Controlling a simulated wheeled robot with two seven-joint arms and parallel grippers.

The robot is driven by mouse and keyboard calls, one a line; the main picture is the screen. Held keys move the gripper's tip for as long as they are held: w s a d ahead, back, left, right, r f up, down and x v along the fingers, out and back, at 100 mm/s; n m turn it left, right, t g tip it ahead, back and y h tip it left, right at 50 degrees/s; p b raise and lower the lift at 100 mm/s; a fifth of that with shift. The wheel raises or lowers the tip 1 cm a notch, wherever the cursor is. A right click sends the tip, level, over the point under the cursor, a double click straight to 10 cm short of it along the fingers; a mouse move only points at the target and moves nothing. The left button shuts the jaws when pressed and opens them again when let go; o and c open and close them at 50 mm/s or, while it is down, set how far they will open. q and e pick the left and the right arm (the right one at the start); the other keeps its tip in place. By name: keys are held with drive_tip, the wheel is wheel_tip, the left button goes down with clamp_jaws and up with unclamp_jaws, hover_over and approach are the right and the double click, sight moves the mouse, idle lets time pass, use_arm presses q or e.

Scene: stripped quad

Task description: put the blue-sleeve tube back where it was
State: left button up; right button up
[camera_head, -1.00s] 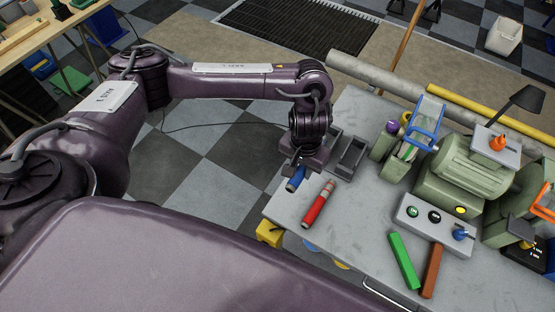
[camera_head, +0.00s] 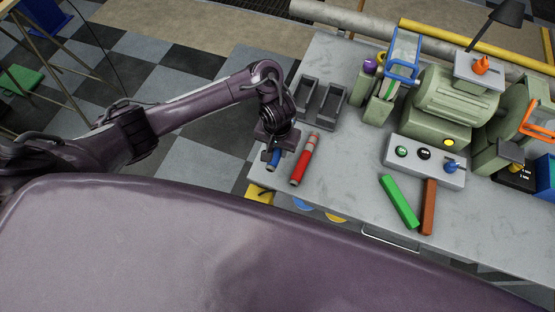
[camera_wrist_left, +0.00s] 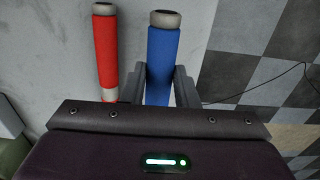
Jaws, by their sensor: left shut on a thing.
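The blue-sleeve tube (camera_head: 273,161) is at the left edge of the grey bench (camera_head: 345,175), mostly hidden by my left gripper (camera_head: 274,150) in the head view. In the left wrist view the blue-sleeve tube (camera_wrist_left: 163,52) stands out between the two fingers of my left gripper (camera_wrist_left: 160,88), which is shut on it. A red-sleeve tube (camera_head: 303,160) lies on the bench just to the right, apart from the gripper; it also shows in the left wrist view (camera_wrist_left: 106,50). My right gripper is not in view.
A dark two-slot holder (camera_head: 322,103) sits just behind the tubes. Green (camera_head: 398,200) and brown (camera_head: 428,205) bars lie to the right, before a button box (camera_head: 425,160) and a green machine (camera_head: 440,100). Bare bench lies between the red tube and the bars.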

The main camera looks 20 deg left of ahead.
use_arm(q)
drive_tip(key=shift+w+f, duration=0.1)
drive_tip(key=shift+f, duration=0.35)
wheel_tip(320, 180, down, 4)
drive_tip(key=b, duration=0.3)
drive_tip(key=shift+f+b, duration=0.2)
drive_tip(key=shift+b, duration=0.25)
drive_tip(key=shift+r, duration=0.15)
drive_tip(key=o, duration=1)
